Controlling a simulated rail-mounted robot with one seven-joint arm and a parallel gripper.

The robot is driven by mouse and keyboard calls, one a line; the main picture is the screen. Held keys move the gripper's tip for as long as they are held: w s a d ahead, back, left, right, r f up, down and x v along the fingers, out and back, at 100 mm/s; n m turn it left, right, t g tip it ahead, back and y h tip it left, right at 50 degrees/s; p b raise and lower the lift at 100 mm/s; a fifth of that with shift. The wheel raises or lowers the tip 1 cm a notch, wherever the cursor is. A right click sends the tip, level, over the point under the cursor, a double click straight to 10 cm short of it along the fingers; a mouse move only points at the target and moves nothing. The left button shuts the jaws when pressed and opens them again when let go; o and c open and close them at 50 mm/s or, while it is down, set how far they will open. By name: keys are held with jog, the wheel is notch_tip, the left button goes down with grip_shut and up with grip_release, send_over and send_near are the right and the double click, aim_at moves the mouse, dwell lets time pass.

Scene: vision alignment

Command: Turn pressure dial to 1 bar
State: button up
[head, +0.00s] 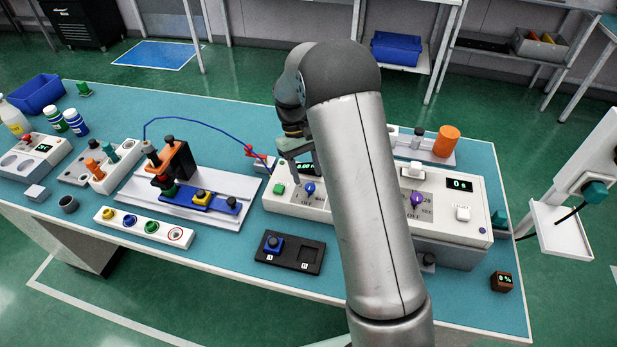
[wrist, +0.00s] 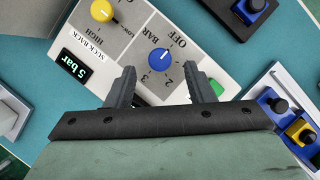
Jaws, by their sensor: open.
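The pressure dial is a blue knob (wrist: 162,60) on a white and grey panel with BAR, OFF, 2 and 3 marked around it. Its white pointer mark is too small to read surely. It also shows in the head view (head: 310,188) on the white control box (head: 340,212). A small display (wrist: 76,68) beside it in the wrist view seems to read 5 bar. My gripper (wrist: 160,76) is open and empty, with its fingers apart on either side below the dial in the picture. In the head view my gripper (head: 297,150) is above the box, partly hidden by my arm.
A yellow knob (wrist: 101,10) and a green button (wrist: 218,88) are close to the dial. A black tray (head: 290,262) with a blue piece lies in front. A blue-and-yellow fixture (head: 200,200) stands left.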

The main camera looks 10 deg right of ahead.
aim_at(310, 185)
jog(key=shift+x, duration=1.6)
jog(key=c, duration=1)
jog(key=shift+m, duration=0.3)
jog(key=m, duration=0.2)
jog(key=m+y+b, duration=0.1)
jog(key=m+y, duration=0.1)
jog(key=m, duration=0.1)
jog(key=shift+d+m, duration=0.3)
jog(key=m+y, duration=0.1)
jog(key=m, duration=0.1)
jog(key=m+t+y+b, duration=0.1)
jog(key=m, duration=0.2)
jog(key=shift+d+r, duration=0.1)
jog(key=shift+d, duration=0.05)
jog(key=shift+m, duration=0.4)
